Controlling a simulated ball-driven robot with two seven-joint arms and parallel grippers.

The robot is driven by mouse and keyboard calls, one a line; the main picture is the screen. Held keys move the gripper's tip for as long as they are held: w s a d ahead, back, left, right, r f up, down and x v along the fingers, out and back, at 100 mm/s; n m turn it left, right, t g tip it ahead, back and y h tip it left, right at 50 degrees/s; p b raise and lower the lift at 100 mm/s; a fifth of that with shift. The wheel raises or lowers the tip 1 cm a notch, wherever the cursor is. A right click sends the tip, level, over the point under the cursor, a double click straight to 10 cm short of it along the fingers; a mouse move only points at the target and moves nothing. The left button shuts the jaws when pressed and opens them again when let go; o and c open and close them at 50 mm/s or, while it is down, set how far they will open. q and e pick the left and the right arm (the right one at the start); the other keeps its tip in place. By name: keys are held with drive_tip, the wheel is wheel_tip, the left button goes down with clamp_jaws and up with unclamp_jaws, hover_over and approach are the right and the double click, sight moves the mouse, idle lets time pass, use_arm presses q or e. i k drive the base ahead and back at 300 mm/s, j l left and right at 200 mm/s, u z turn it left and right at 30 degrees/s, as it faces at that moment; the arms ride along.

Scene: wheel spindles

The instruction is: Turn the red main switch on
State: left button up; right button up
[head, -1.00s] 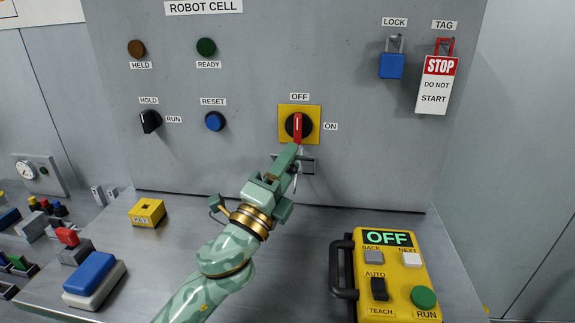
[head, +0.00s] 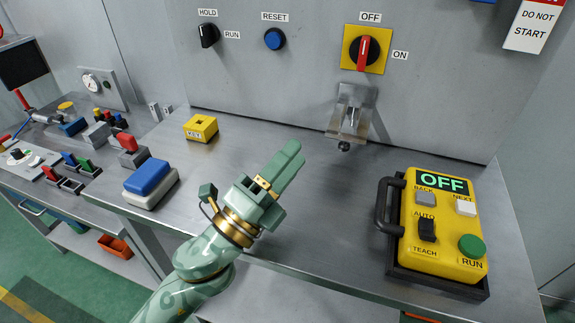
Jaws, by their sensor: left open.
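The red main switch (head: 363,53) sits on a yellow plate on the grey panel, with OFF printed above it and ON to its right. Its red handle stands upright, in line with OFF. My left gripper (head: 296,150) is open and empty, over the bench below and left of the switch and apart from it. Its fingers look close together from this angle. My right gripper is not in view.
A metal bracket (head: 350,118) juts out below the switch. A yellow teach pendant (head: 445,235) showing OFF stands at the right. A yellow key block (head: 201,128) and a blue-topped box (head: 150,184) lie left. A DO NOT START tag (head: 534,28) hangs upper right.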

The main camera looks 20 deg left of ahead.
sight(364, 50)
drive_tip(key=k+j, duration=0.3)
drive_tip(key=k, duration=0.15)
drive_tip(key=k+j, duration=0.35)
drive_tip(key=k, duration=0.1)
